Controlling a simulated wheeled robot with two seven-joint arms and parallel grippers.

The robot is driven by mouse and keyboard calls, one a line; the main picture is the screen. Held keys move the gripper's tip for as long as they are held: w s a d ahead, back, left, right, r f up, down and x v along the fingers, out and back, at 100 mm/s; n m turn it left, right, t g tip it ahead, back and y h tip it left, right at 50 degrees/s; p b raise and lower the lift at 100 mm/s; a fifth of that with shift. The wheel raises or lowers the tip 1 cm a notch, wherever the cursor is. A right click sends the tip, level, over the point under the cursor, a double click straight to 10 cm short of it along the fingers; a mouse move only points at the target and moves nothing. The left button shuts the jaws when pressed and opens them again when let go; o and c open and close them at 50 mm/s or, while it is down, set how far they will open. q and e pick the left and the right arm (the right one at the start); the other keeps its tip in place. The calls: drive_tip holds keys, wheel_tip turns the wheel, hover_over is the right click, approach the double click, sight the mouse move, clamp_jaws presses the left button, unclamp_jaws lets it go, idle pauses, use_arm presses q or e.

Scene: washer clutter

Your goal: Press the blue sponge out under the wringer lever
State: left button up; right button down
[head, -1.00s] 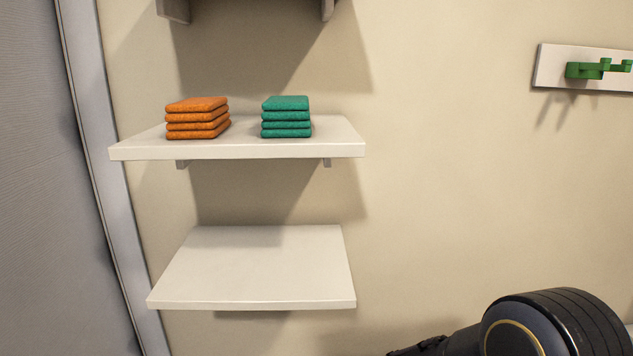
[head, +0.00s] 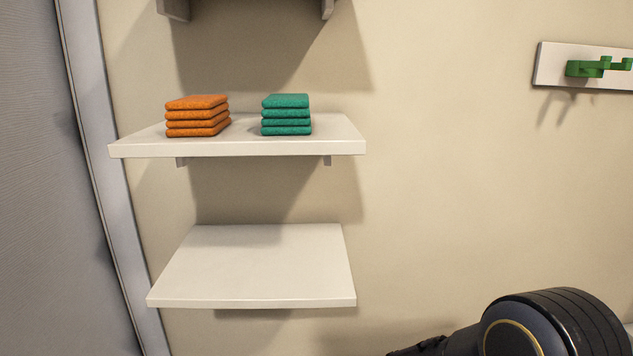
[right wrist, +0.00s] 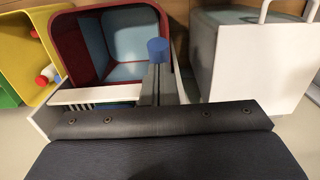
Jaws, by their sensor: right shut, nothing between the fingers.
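In the right wrist view, a blue knob (right wrist: 158,51) tops a grey upright bar (right wrist: 156,87), which looks like the wringer lever. Beside it is a white slatted part (right wrist: 97,95), with a thin strip of blue-green below it. I cannot tell whether that strip is the blue sponge; no sponge is clearly visible. My right gripper (right wrist: 160,118) appears as a broad dark shape across the bottom of that view, shut and empty. It hides what lies below the lever. My left gripper is not in view.
A red bin with a light-blue inside (right wrist: 108,40) stands behind the lever. A yellow bin (right wrist: 28,50) is left, a white container (right wrist: 252,62) right. In the head view, orange cloths (head: 197,116) and teal cloths (head: 286,115) sit on the upper shelf (head: 240,149); the lower shelf (head: 255,265) is bare.

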idle(0.3)
wheel_tip(320, 180, up, 8)
drive_tip(key=p, duration=0.7)
